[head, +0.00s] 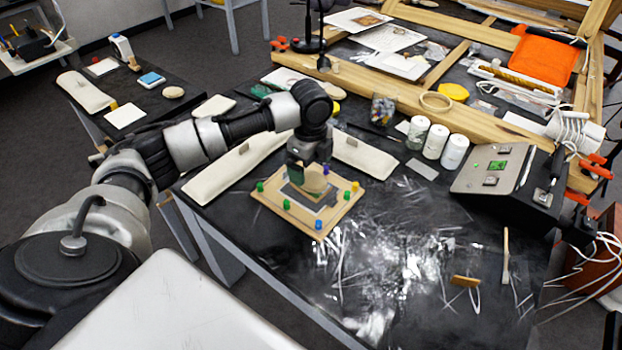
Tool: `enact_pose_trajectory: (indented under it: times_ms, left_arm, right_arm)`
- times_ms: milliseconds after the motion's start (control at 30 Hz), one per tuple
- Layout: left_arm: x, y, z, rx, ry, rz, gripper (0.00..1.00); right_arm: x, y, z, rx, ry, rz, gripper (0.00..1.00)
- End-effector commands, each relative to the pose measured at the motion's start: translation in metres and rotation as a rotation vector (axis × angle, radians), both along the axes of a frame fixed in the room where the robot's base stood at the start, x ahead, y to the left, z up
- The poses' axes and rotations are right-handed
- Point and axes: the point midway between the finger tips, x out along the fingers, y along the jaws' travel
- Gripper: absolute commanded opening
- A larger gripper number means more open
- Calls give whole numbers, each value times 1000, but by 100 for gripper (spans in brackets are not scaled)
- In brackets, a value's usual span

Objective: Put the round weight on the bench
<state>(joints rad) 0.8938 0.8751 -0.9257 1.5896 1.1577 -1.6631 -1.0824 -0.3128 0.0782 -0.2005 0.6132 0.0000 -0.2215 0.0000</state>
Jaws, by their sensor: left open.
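My left gripper (311,178) is open and points down over a wooden board (268,198) with coloured pegs on the bench (250,240). A round, tan-green piece (315,181), which looks like the round weight, sits at the board's centre between or just beside the fingers. The gripper partly hides it, and I cannot tell whether a finger touches it. A dark flat piece lies under it on the board. My right gripper is not in view.
Long pale cushions (222,172) lie behind the board. White jars (437,141) and a sloped metal control box (490,172) stand to the right. Crumpled clear film (400,255) covers the front middle. A side table holds a pale disc (173,92).

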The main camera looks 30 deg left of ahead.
Motion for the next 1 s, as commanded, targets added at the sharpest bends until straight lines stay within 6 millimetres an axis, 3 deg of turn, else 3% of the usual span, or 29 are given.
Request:
enact_pose_trajectory:
  times_ms: [300, 600, 1000]
  left_arm:
    - [4, 4, -43, 0, 2, 1, 93]
    - [4, 4, -49, 1, 0, 0, 93]
    - [4, 4, -49, 1, 0, 0, 34]
  right_arm:
    - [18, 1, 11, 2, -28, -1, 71]
    - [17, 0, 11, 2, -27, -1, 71]
    - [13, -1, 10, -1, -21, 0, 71]
